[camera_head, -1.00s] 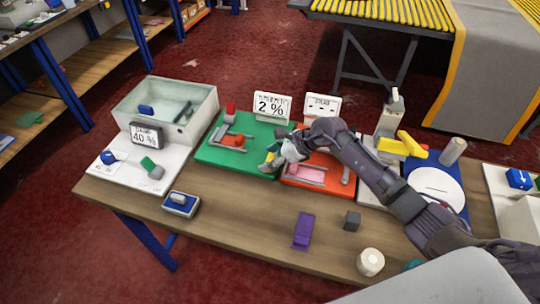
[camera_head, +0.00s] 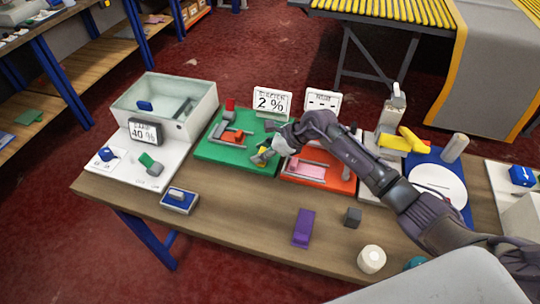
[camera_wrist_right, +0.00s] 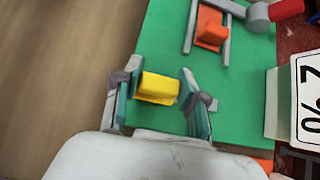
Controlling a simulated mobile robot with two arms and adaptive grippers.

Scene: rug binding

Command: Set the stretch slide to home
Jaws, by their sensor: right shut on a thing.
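The stretch display (camera_head: 272,103) reads 2 % and stands at the back of the green board (camera_head: 208,152). On the board, an orange block (camera_head: 232,138) sits between grey rails; the wrist view also shows this orange block (camera_wrist_right: 211,27). My right gripper (camera_head: 262,157) is low over the board's front right part. In the wrist view its fingers are shut on a yellow block (camera_wrist_right: 157,87), with one finger on each side. What lies under the yellow block is hidden. I cannot tell from a label which part is the stretch slide. My left gripper is not in view.
The orange-red board (camera_head: 318,182) with a pink strip is just right of my gripper. Left are a clear tank (camera_head: 205,108) and a 40 % display (camera_head: 145,132). A purple block (camera_head: 303,228) and grey cube (camera_head: 352,217) lie in front.

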